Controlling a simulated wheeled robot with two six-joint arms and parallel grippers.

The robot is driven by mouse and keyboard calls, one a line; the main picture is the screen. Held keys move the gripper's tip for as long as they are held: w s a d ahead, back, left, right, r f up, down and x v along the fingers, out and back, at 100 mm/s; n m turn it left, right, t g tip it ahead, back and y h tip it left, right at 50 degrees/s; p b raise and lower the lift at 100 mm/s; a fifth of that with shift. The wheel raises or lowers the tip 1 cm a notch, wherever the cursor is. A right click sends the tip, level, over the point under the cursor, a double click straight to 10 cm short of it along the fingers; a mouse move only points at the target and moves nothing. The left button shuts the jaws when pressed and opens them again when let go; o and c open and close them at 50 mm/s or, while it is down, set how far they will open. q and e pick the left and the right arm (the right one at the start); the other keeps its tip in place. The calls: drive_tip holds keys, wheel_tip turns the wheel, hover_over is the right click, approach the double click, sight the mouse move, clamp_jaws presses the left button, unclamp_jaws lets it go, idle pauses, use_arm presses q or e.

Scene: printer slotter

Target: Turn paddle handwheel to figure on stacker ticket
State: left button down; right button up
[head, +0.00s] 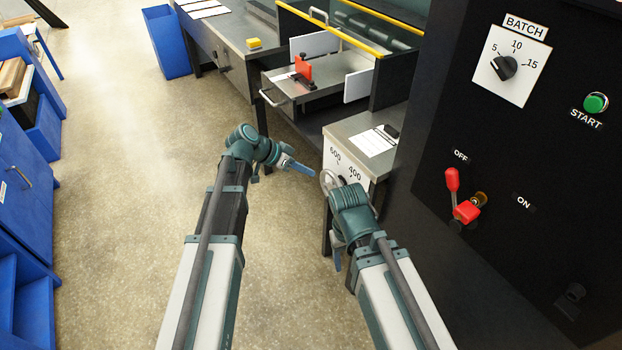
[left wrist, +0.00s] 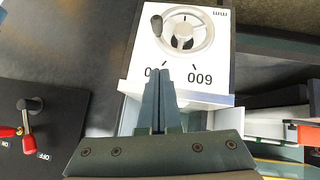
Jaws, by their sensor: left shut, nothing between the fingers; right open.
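The handwheel is a pale metal ring with a dark hub on a white dial face (left wrist: 215,62). In the left wrist view the wheel (left wrist: 211,34) shows upside down, with a black knob (left wrist: 157,25) at its left. In the head view my right arm partly covers the wheel (head: 325,181); 600 and 400 are printed above it. My left gripper (head: 311,171) is shut and empty, close to the dial; in the left wrist view its fingertips (left wrist: 163,72) cover part of the figures. My right gripper (head: 337,262) is open, below the dial. A white sheet (head: 374,141), unreadable, lies on the cabinet top.
A black panel (head: 420,185) with a BATCH knob (head: 504,67), a green START button (head: 596,102) and a red lever (head: 453,180) stands at right. A metal tray (head: 320,88) with a red block (head: 303,67) lies behind. Open floor (head: 120,190) lies at left.

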use_arm(q)
drive_tip(key=b, duration=0.7)
hover_over(327, 198)
drive_tip(key=w, duration=0.1)
wheel_tip(327, 198, down, 8)
drive_tip(key=shift+s+a+f+b, duration=0.1)
drive_tip(key=shift+a+f+b, duration=0.15)
drive_tip(key=shift+f+b, duration=0.65)
drive_tip(key=shift+s, duration=0.1)
drive_tip(key=shift+s+d+f, duration=0.1)
drive_tip(key=shift+d+f, duration=0.05)
drive_tip(key=shift+t, duration=0.3)
